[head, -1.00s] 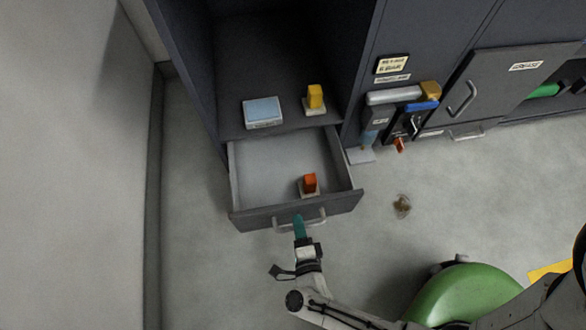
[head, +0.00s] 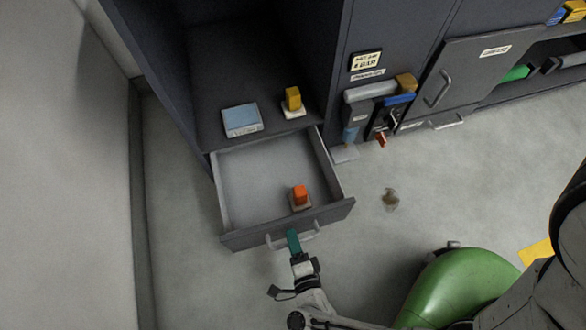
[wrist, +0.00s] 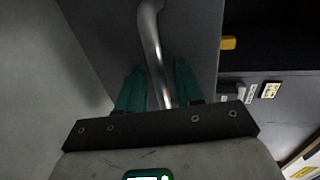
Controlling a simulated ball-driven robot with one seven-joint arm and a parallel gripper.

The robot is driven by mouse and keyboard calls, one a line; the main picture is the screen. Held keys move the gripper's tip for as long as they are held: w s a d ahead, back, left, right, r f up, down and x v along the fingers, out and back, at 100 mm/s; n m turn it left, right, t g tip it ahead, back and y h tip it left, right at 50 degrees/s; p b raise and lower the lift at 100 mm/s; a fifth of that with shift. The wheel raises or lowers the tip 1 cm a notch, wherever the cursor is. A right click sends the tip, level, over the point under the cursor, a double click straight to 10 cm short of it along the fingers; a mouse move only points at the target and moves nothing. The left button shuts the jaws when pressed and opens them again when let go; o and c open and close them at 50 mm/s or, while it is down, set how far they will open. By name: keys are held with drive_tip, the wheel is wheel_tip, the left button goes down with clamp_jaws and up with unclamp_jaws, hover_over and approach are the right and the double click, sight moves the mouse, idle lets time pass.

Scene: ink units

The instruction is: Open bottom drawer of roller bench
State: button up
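The drawer (head: 250,242) at the foot of the dark bench is pulled well out, its grey inside (head: 245,185) showing. The bar handle (head: 309,233) is on the drawer's front and also shows in the wrist view (wrist: 153,45). My gripper (head: 292,237) is at the handle's middle. In the wrist view, my gripper's teal fingers (wrist: 159,85) lie close on either side of the handle bar, which runs between them.
Above the drawer, an open compartment holds a blue-topped box (head: 241,120) and a yellow block (head: 292,99). A closed grey door (head: 455,80) is farther right. A small brown thing (head: 390,199) lies on the floor. A pale wall (head: 60,180) stands left, with clear floor before it.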

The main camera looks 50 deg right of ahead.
drive_tip(key=p+v, duration=0.1)
drive_tip(key=v, duration=0.9)
drive_tip(key=shift+s+a+p, duration=0.2)
drive_tip(key=shift+s+p, duration=0.1)
idle(0.4)
